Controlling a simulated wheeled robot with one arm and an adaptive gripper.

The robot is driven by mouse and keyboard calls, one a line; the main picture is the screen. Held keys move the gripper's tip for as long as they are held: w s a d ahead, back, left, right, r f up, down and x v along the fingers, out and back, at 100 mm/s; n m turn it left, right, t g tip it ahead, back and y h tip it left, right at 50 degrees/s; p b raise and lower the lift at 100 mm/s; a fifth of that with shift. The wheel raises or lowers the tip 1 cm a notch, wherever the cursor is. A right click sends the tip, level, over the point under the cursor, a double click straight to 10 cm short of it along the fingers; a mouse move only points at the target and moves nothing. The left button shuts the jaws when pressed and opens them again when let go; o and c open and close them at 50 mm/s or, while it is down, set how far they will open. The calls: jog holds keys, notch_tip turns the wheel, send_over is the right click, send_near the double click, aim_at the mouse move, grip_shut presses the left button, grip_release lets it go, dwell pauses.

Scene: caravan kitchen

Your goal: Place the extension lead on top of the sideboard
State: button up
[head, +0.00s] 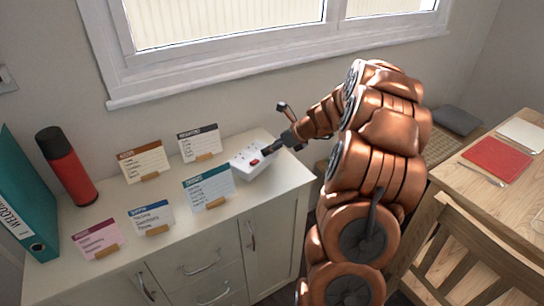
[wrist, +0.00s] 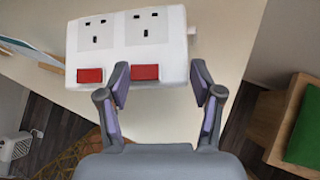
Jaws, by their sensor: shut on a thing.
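The extension lead (head: 250,160) is a white socket block with red switches. In the head view it is at the right part of the sideboard top (head: 276,181), beside the teal-headed card; I cannot tell whether it rests on the surface or is just above it. My gripper (head: 270,149) comes in from the right and is shut on the lead. In the wrist view, the fingers of my gripper (wrist: 161,78) are on the near part of the lead (wrist: 128,45), whose sockets and red switches face the camera. The sideboard top (wrist: 160,110) shows pale behind it.
Several cards in wooden holders, such as the teal-headed card (head: 209,187), stand on the sideboard. A red flask (head: 68,170) and a teal binder (head: 25,205) stand at its left end. A wooden table (head: 460,180) and chair (head: 450,250) are at right.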

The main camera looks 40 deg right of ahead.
aim_at(274, 156)
jog(key=shift+f, duration=1.9)
jog(key=o, duration=1.6)
jog(key=shift+f, duration=0.15)
jog(key=shift+o, duration=0.2)
jog(key=b+v, duration=0.1)
jog(key=v, duration=1.1)
